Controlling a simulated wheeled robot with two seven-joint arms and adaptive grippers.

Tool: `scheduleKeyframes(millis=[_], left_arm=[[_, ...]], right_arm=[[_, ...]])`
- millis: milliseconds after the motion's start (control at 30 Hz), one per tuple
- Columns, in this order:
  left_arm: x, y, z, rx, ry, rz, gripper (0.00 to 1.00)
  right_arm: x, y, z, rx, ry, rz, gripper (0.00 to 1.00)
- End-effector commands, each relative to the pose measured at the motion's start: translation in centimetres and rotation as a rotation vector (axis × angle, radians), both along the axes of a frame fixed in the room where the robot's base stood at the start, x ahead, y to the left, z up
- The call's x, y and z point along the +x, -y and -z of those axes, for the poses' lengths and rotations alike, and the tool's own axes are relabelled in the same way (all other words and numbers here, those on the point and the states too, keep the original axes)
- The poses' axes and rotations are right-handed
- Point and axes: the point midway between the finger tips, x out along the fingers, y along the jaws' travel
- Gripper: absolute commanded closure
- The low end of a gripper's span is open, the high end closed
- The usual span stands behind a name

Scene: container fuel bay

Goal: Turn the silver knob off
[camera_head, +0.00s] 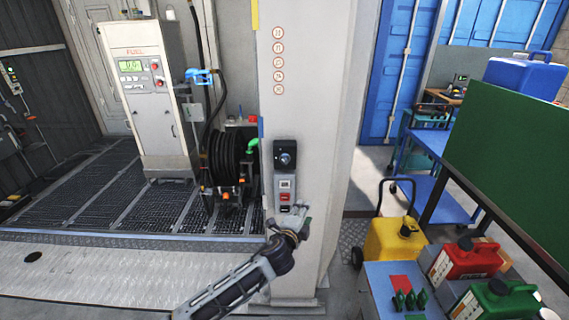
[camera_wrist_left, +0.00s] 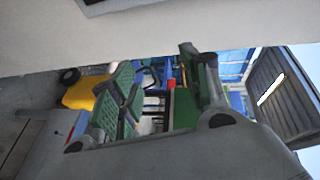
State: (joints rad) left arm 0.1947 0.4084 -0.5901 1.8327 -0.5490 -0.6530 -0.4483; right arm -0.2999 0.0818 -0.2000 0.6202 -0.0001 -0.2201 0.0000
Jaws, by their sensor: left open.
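The silver knob (camera_head: 286,158) is small and sits on a black switch box fixed to the pale pillar (camera_head: 310,120). Its exact setting is too small to read. My left gripper (camera_head: 303,212) is in front of the pillar, below the knob and just below the grey control box, apart from the knob. In the left wrist view my left gripper (camera_wrist_left: 156,62) shows its green-padded fingers spread apart with nothing between them. The knob is not in the left wrist view. My right gripper is not in view.
A grey control box (camera_head: 285,190) with a red part hangs below the knob. A fuel dispenser (camera_head: 145,95) and a black hose reel (camera_head: 228,158) stand left of the pillar. A yellow can (camera_head: 393,242) and a red can (camera_head: 465,260) stand at the right.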

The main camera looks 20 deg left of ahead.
Motion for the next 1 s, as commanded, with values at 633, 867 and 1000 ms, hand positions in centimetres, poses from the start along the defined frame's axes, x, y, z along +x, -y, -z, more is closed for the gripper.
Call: scheduleKeyframes(millis=[633,867,1000], left_arm=[[-6.1,-2.0,-15.1,0.717,0.193,-0.190,0.53],[-6.6,-4.3,-14.6,0.973,0.109,-0.248,0.53],[-6.7,-4.9,-14.3,1.088,0.068,-0.248,0.53]], right_arm=[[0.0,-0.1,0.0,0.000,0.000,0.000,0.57],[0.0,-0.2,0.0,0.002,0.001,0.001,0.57],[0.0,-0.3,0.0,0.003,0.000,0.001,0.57]])
